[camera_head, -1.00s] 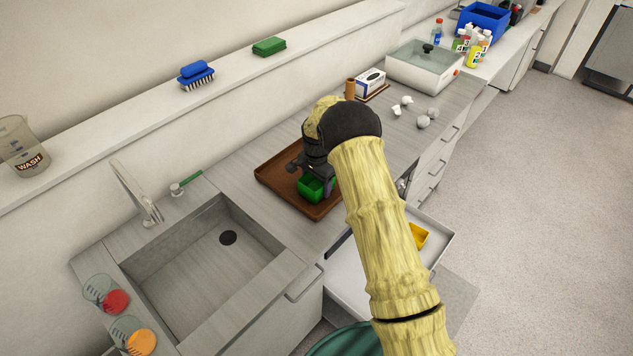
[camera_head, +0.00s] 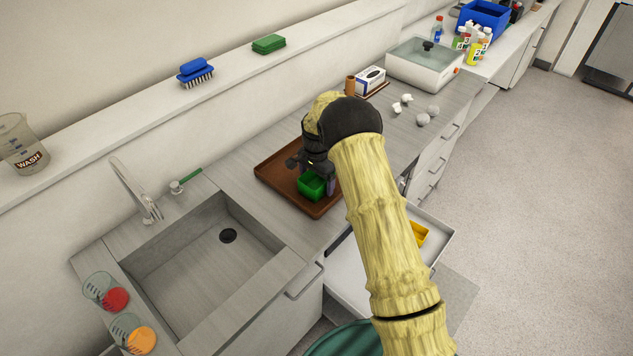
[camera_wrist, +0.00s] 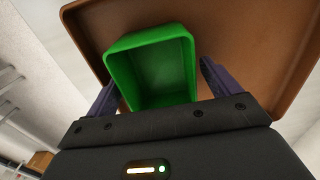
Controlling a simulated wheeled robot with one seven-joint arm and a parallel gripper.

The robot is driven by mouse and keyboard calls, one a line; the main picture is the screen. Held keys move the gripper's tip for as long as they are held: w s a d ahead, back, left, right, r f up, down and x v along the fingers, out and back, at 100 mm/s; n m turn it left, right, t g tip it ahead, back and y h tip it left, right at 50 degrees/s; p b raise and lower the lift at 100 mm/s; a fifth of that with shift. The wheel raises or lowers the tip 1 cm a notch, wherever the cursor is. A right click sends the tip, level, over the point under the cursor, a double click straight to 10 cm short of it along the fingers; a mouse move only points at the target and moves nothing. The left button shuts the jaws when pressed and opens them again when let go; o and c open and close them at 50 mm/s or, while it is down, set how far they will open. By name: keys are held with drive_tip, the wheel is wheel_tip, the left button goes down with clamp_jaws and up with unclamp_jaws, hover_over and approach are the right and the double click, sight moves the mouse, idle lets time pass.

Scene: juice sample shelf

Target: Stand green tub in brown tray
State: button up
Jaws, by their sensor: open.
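The green tub (camera_head: 311,186) is a small open box, empty inside. It stands in the brown tray (camera_head: 272,176) on the counter, near the tray's right front side. In the wrist view the green tub (camera_wrist: 150,70) sits between the two purple fingers of my gripper (camera_wrist: 155,85), with the brown tray (camera_wrist: 245,50) behind it. The right finger shows a gap from the tub; whether the left finger touches it is hard to tell. My gripper is open around the tub, and in the head view my arm partly covers it.
A sink (camera_head: 215,245) lies left of the tray. An open drawer (camera_head: 355,275) with a yellow tub (camera_head: 420,233) is below the counter. Crumpled white pieces (camera_head: 424,119), a tissue box (camera_head: 370,80) and a lidded white appliance (camera_head: 420,68) stand beyond the tray.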

sight(316, 188)
wheel_tip(316, 188, up, 11)
drive_tip(key=b, duration=0.2)
drive_tip(key=shift+b, duration=0.35)
drive_tip(key=shift+r, duration=0.1)
drive_tip(key=s+d+r+n+t, duration=0.1)
drive_tip(key=s+d+n, duration=0.2)
drive_tip(key=s, duration=0.7)
drive_tip(key=s+d+r+n, duration=0.1)
drive_tip(key=s+d+n, duration=0.2)
drive_tip(key=s, duration=0.7)
drive_tip(key=s+d+r+n+t, duration=0.1)
drive_tip(key=s+d+n, duration=0.2)
drive_tip(key=s, duration=0.8)
drive_tip(key=d, duration=0.2)
drive_tip(key=shift+d+r+t, duration=0.3)
drive_tip(key=shift+d, duration=0.1)
